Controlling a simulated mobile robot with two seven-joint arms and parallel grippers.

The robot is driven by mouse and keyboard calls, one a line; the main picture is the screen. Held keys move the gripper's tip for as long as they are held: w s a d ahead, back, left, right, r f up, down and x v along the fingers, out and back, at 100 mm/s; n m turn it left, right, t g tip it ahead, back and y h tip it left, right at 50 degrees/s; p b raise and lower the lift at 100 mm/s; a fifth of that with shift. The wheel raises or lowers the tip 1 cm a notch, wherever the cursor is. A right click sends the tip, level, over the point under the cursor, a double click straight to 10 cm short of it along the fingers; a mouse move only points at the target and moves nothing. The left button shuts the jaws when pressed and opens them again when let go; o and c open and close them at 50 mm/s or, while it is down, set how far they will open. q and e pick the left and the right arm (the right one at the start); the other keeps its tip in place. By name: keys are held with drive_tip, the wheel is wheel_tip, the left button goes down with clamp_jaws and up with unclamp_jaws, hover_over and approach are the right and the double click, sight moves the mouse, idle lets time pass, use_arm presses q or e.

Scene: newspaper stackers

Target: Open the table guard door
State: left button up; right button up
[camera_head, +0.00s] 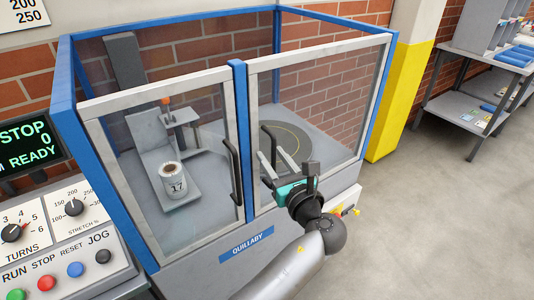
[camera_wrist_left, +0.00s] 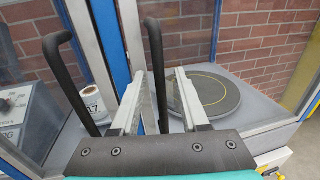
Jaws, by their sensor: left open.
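The guard has two clear, grey-framed doors, both shut. The right door (camera_head: 318,55), the table guard door, is in front of a round turntable (camera_head: 283,140), which also shows in the left wrist view (camera_wrist_left: 203,92). Its black bar handle (camera_head: 263,143) shows in the left wrist view (camera_wrist_left: 157,66), between the fingers in the picture. My left gripper (camera_head: 277,158) is in front of this door near the handle; in the left wrist view its fingers (camera_wrist_left: 162,85) are apart. I cannot tell whether they touch the handle. My right gripper is not in view.
The left door (camera_head: 165,75) has its own black handle (camera_head: 233,170), close left of my gripper. A blue post (camera_head: 239,95) stands between the doors. A control panel (camera_head: 62,235) is at left. Open floor (camera_head: 450,220) lies at right.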

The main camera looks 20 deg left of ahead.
use_arm(q)
drive_tip(key=shift+c, duration=0.3)
clamp_jaws()
idle(1.2)
